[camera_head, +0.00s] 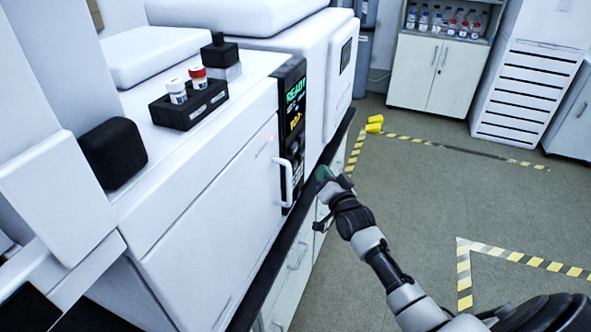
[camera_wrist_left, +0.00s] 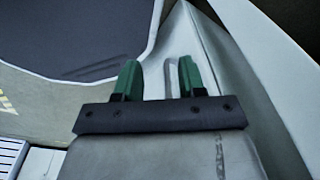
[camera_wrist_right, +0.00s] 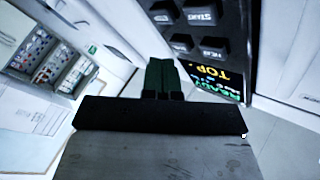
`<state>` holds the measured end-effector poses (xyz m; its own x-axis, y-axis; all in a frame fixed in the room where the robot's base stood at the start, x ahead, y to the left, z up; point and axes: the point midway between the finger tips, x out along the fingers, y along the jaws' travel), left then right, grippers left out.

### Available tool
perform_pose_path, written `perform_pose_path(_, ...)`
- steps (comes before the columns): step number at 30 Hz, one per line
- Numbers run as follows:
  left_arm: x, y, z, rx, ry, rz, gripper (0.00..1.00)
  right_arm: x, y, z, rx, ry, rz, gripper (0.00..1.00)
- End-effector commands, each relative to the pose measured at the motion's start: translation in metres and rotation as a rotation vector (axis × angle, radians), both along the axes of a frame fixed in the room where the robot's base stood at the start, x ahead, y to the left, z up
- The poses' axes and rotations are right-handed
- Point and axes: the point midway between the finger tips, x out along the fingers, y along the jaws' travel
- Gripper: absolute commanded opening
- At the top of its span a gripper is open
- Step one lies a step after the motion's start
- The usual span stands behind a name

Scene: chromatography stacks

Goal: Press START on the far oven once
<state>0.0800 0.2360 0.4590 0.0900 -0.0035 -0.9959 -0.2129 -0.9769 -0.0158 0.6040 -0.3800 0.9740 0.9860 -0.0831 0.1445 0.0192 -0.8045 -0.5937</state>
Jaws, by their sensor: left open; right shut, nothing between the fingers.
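A white instrument (camera_head: 225,175) has a dark control panel (camera_head: 292,115) with green READY text and amber text below it. In the right wrist view the panel appears upside down, with a START key (camera_wrist_right: 201,13), other dark keys, and the words TOP and READY. My right gripper (camera_head: 323,174) is shut and empty, just right of the panel's lower part. Its green fingers (camera_wrist_right: 161,78) are together, apart from the keys in the right wrist view. My left gripper (camera_wrist_left: 157,78) is open and empty; it is not visible in the head view.
A white handle (camera_head: 284,180) projects beside the panel. A black rack (camera_head: 190,105) with two capped vials stands on the instrument. A dark bench edge (camera_head: 262,285) runs below. Another white unit (camera_head: 335,75) stands beyond. The floor (camera_head: 420,190) at right is open, with striped tape.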

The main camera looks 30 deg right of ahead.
Motion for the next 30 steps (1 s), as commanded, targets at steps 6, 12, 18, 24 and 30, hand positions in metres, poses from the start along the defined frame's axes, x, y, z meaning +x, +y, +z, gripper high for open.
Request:
perform_pose_path(6, 0.0, 0.0, -0.005, 0.0, 0.0, 0.0, 0.4, 0.02, 0.017, 0.0, 0.002, 0.0, 0.0, 0.0)
perform_pose_path(12, 0.0, 0.0, -0.006, 0.0, 0.0, 0.0, 0.4, 0.028, 0.024, 0.0, 0.001, 0.001, 0.001, 0.0)
perform_pose_path(18, 0.0, 0.0, -0.006, 0.0, -0.001, 0.0, 0.4, 0.029, 0.025, 0.0, 0.0, 0.001, 0.002, 0.0)
perform_pose_path(24, 0.001, 0.0, -0.006, 0.0, -0.001, 0.0, 0.4, 0.029, 0.025, 0.0, 0.0, 0.001, 0.001, 0.0)
perform_pose_path(30, 0.001, 0.0, -0.006, 0.0, -0.001, 0.0, 0.4, 0.029, 0.025, 0.0, 0.0, 0.001, 0.001, 0.0)
